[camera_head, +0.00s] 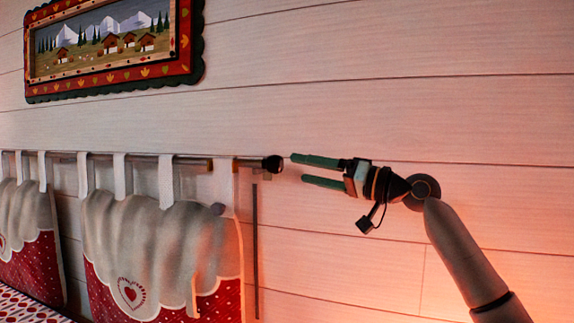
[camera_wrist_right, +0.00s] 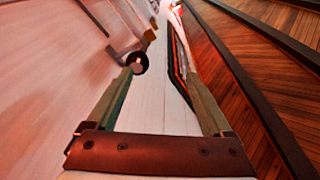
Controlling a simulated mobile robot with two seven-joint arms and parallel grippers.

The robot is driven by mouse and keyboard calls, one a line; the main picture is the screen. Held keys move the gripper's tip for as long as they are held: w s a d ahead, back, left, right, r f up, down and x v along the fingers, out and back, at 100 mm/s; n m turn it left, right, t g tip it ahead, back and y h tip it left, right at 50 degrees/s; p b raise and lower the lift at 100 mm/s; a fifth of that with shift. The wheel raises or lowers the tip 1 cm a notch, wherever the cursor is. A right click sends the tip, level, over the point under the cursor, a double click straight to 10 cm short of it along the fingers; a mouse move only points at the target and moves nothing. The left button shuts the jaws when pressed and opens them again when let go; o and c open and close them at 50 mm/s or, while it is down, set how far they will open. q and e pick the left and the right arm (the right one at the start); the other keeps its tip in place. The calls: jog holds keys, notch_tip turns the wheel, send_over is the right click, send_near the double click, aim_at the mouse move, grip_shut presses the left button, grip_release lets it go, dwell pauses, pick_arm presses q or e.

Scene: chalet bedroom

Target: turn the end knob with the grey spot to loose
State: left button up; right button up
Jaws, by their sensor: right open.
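The dark round end knob (camera_head: 273,165) sits at the right end of the curtain rod (camera_head: 192,162) in the head view. In the wrist view the knob (camera_wrist_right: 138,62) shows as a dark disc with a paler middle, close to the tip of the left-hand finger. I cannot make out the spot's colour surely. My right gripper (camera_head: 298,168) is open and empty, just right of the knob with its fingers pointing left at it. Its two fingers also show in the wrist view (camera_wrist_right: 157,72). A small gap shows between fingertips and knob in the head view. My left gripper is not in view.
White tabs hold grey and red cloth hangings (camera_head: 160,235) on the rod. A thin dark vertical strip (camera_head: 255,250) stands below the knob. A framed mountain picture (camera_head: 110,45) hangs above. The plank wall (camera_head: 380,110) right of the rod is bare.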

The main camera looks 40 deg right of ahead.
jog(key=a+m, duration=0.1)
jog(key=m, duration=0.3)
jog(key=m+h+p, duration=0.2)
jog(key=m+p, duration=0.1)
jog(key=m, duration=2)
send_near(281, 165)
jog(key=shift+m+g, duration=0.3)
jog(key=shift+g, duration=0.1)
jog(key=p+x, duration=0.5)
jog(key=p, duration=0.2)
jog(key=r+p+x, duration=0.1)
jog(key=p+x, duration=0.2)
jog(key=shift+w+r, duration=0.1)
jog(key=shift+w, duration=0.2)
jog(key=shift+w+a+p, duration=0.2)
jog(key=shift+w+p, duration=0.2)
jog(key=shift+w, duration=0.15)
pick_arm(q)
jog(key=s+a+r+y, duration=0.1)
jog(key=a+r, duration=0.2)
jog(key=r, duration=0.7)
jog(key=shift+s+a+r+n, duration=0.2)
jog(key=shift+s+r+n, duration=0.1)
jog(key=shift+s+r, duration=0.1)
pick_arm(e)
jog(key=shift+f, duration=0.2)
